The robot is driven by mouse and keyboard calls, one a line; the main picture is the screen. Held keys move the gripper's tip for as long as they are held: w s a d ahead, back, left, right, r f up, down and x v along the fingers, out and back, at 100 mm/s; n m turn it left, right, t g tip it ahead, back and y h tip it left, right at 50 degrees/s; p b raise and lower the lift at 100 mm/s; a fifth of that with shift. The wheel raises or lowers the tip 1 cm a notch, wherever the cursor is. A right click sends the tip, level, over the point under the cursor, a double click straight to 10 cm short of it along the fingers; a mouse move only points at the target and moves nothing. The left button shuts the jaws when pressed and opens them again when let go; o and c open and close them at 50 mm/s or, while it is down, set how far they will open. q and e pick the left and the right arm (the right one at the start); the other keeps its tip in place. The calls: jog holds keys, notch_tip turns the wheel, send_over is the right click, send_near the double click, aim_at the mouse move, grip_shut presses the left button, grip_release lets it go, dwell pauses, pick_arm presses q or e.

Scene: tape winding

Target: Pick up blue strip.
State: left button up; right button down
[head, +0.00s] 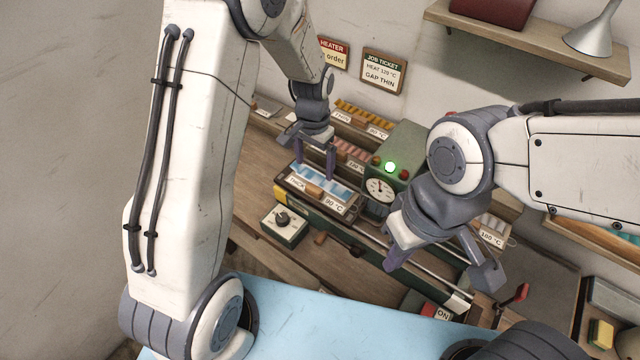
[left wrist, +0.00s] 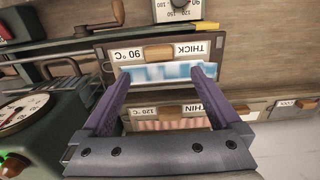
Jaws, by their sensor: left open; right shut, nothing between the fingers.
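Blue strips (head: 340,190) lie with pale ones in a tray labelled THICK, 90 °C (head: 350,208). In the left wrist view the blue strips (left wrist: 170,72) show between my fingers, blurred, so I cannot tell them apart. My left gripper (head: 315,172) is open and points down over this tray; its fingertips also show in the left wrist view (left wrist: 162,76), one towards each end of the strips. I cannot tell if they touch any strip. My right gripper (head: 394,262) is shut and empty, above the front of the bench machine.
A green box with a dial (head: 380,187) and lit green lamp stands right of the tray. A knob box (head: 284,226) sits in front. Trays with orange (head: 362,115) and reddish strips (head: 350,148) lie behind. A red-handled lever (head: 515,296) stands at right.

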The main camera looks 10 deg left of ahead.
aim_at(315, 187)
pick_arm(q)
notch_tip(315, 187, down, 3)
jog(key=shift+s+p, duration=0.1)
jog(key=shift+p, duration=0.2)
jog(key=shift+s+f+p, duration=0.15)
jog(key=shift+f+p, duration=0.4)
jog(key=shift+f, duration=0.05)
notch_tip(315, 187, down, 3)
jog(key=shift+f+p, duration=0.15)
jog(key=shift+p, duration=0.6)
jog(key=shift+f, duration=0.4)
grip_shut()
